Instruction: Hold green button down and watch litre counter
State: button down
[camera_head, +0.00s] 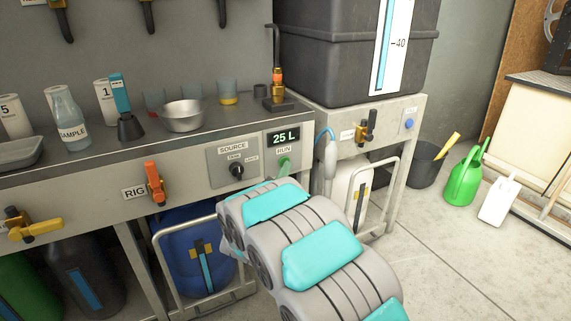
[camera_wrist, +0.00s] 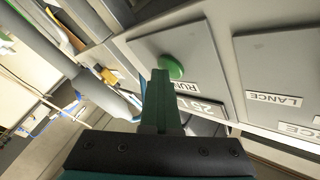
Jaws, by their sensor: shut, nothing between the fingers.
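The litre counter (camera_head: 284,137) on the bench front reads 25 L in the head view. Below it is the RUN label, with a bit of green under it, mostly hidden by my arm. In the wrist view the round green button (camera_wrist: 175,68) sits on a grey plate beside the RUN label (camera_wrist: 187,88). My gripper (camera_wrist: 160,76) is shut and empty, its fingertips right at the button and overlapping its edge in the picture. I cannot tell whether they touch or press it. The counter (camera_wrist: 200,107) shows upside down in the wrist view.
The SOURCE selector (camera_head: 237,170) is left of the button. An orange-handled RIG valve (camera_head: 154,183) is further left. A metal bowl (camera_head: 182,115) and several cups stand on the bench. A dark tank (camera_head: 335,55) stands behind. The floor at right is partly clear.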

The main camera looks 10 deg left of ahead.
jog(key=shift+s, duration=0.1)
jog(key=shift+s+d+b, duration=0.5)
jog(key=shift+s+b, duration=0.15)
jog(key=shift+s, duration=0.05)
jog(key=s+d+b, duration=0.1)
jog(key=s, duration=0.1)
jog(key=s+d+b, duration=0.1)
jog(key=s+d, duration=0.1)
jog(key=shift+s+b, duration=0.1)
jog(key=shift+b, duration=0.25)
dwell(0.4)
